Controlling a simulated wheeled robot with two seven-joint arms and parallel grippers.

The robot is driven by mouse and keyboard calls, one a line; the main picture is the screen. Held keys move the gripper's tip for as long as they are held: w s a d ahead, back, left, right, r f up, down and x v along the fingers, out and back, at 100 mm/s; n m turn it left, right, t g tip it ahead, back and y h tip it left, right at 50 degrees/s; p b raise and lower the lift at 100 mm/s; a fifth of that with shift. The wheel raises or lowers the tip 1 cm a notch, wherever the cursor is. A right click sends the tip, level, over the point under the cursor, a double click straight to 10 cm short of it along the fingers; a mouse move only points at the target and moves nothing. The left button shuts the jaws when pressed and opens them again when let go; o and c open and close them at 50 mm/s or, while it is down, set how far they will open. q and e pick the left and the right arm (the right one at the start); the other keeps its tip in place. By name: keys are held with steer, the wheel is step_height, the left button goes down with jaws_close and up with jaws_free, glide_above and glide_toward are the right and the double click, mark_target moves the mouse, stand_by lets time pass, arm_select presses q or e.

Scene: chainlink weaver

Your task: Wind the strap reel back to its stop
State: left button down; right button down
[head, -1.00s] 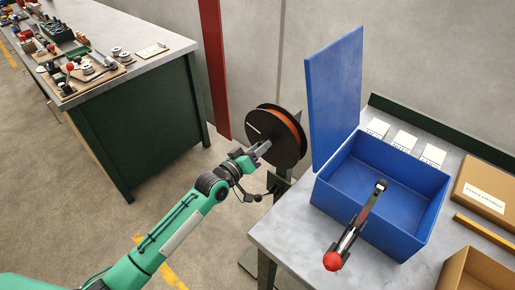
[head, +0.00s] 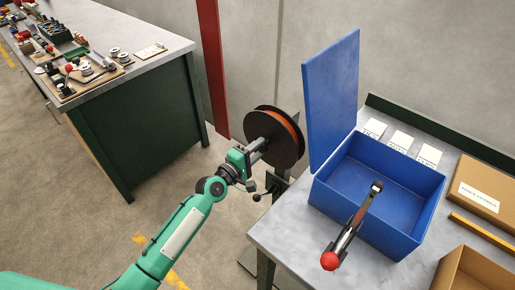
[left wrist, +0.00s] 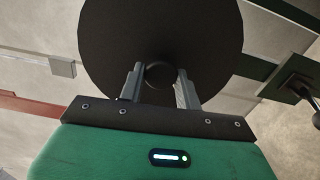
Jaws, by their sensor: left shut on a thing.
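The strap reel (head: 285,150) is a black disc with an orange strap wound behind its front flange, upright on a dark stand beside the right-hand table. My left gripper (head: 264,144) is at the reel's front face, near its middle. In the left wrist view the black flange (left wrist: 115,45) fills the upper middle. There the two fingers of my left gripper (left wrist: 159,82) stand either side of a small round dark knob (left wrist: 158,74) at the hub and are shut on it. My right gripper is not in view.
An open blue box (head: 338,211) with its lid up stands right of the reel, with a red-knobbed lever (head: 345,235) in front. A green workbench (head: 160,125) with parts stands at left. A red post (head: 212,70) rises behind. Bare floor lies between.

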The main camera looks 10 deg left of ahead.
arm_select(q)
steer(key=shift+f+n+p, duration=0.15)
steer(key=shift+n+p, duration=1.15)
steer(key=shift+n, duration=3.2)
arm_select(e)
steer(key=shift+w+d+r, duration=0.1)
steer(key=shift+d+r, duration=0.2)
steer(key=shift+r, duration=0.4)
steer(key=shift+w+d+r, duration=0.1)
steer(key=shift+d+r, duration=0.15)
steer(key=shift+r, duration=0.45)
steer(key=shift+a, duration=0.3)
arm_select(q)
steer(key=c, duration=1)
jaws_free()
steer(key=shift+s, duration=0.1)
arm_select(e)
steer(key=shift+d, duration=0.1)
